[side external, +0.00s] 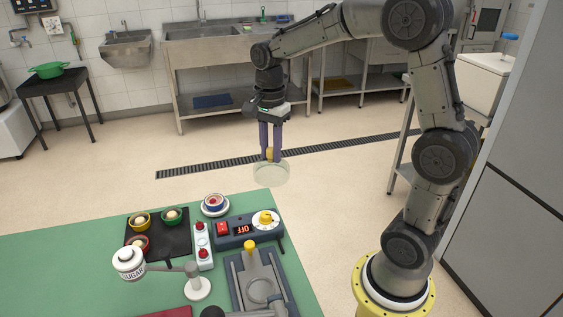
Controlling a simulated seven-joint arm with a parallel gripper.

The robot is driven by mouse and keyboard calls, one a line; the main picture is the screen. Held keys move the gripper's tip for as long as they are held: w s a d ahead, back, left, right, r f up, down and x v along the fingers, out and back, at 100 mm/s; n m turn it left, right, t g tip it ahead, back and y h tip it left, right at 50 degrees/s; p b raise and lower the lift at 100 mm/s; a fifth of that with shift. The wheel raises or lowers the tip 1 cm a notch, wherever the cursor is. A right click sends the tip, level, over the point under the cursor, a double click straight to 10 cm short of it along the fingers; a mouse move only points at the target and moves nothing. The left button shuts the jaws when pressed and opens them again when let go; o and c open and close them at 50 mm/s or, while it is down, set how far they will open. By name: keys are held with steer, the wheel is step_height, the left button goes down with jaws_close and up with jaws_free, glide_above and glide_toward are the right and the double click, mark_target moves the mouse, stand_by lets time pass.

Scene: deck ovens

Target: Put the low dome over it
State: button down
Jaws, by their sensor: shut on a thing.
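My gripper (270,153) is shut on the knob of a clear, low dome (271,175). The dome hangs level in the air, seen against the floor past the far edge of the green table. A small bowl with red contents on a white saucer (206,212) stands at the table's far edge, left of the dome and lower in the picture. A yellow bowl (131,223), a green bowl (172,222) and a red bowl (138,251) sit on a dark tray (172,244), each with a pale round thing inside. Nothing is under the dome that I can see.
A control box (244,235) with a yellow dial and an OFF display stands right of the saucer. Nearer are a red-button box (203,255), a sugar jar (128,265) beside a white stand (198,289), and a grey device (260,277). The table's left part (50,270) is clear.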

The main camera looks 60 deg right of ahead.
steer(key=w+a+f, duration=0.1)
steer(key=w, duration=1.1)
steer(key=shift+n, duration=0.4)
steer(key=shift+w+a+f, duration=0.55)
steer(key=shift+w+f, duration=0.2)
steer(key=shift+f, duration=1.2)
steer(key=shift+w+a+f, duration=0.5)
steer(key=shift+w+f, duration=0.3)
steer(key=shift+f, duration=1.2)
steer(key=shift+w+a+f, duration=0.55)
steer(key=shift+w+f, duration=0.2)
steer(key=shift+f, duration=1.2)
steer(key=shift+f, duration=0.2)
steer(key=shift+c, duration=0.5)
jaws_free()
step_height(320, 180, up, 7)
